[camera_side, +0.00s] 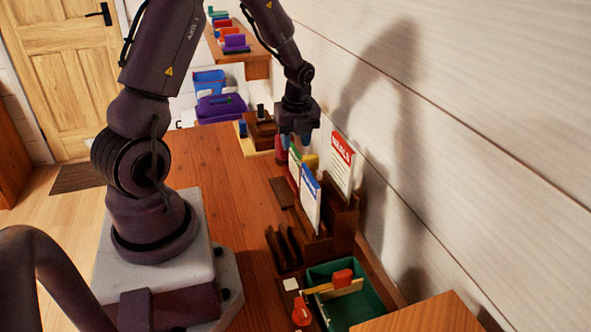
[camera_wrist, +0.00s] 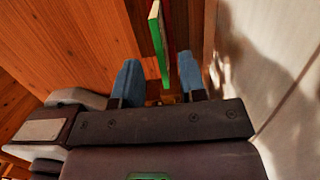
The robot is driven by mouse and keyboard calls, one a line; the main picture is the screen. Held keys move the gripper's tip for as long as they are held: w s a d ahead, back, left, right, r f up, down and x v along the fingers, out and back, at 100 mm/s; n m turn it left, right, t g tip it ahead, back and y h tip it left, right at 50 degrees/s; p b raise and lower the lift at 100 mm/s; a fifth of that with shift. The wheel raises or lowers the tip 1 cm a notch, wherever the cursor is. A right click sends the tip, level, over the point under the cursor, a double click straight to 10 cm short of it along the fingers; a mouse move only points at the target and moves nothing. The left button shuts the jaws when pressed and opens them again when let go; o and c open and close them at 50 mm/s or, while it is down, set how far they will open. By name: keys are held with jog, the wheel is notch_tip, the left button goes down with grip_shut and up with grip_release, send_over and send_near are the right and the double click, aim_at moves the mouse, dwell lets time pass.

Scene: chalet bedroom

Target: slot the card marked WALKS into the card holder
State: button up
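In the side view, a white card with a red header (camera_side: 342,165) stands upright near the wall. A card with a blue header (camera_side: 310,200) stands in front, and a green-edged card (camera_side: 294,166) is partly hidden behind it. The lettering is too small for me to tell which is WALKS. A dark brown wooden holder (camera_side: 342,222) stands around the cards' lower ends. My gripper (camera_side: 295,141) is above and behind the green-edged card, fingers down. In the wrist view, my blue fingertips (camera_wrist: 160,76) are apart, with the green-edged card (camera_wrist: 157,40) seen edge-on in the gap, touching neither.
A green tray (camera_side: 372,306) with orange-red and wooden items stands at the front right. The wall (camera_side: 480,130) runs close along the right. The desk's left part (camera_side: 225,165) is clear.

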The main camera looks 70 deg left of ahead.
aim_at(296, 150)
jog(key=shift+a+f, duration=0.2)
jog(key=shift+f, duration=2.45)
jog(key=shift+f, duration=0.25)
grip_shut()
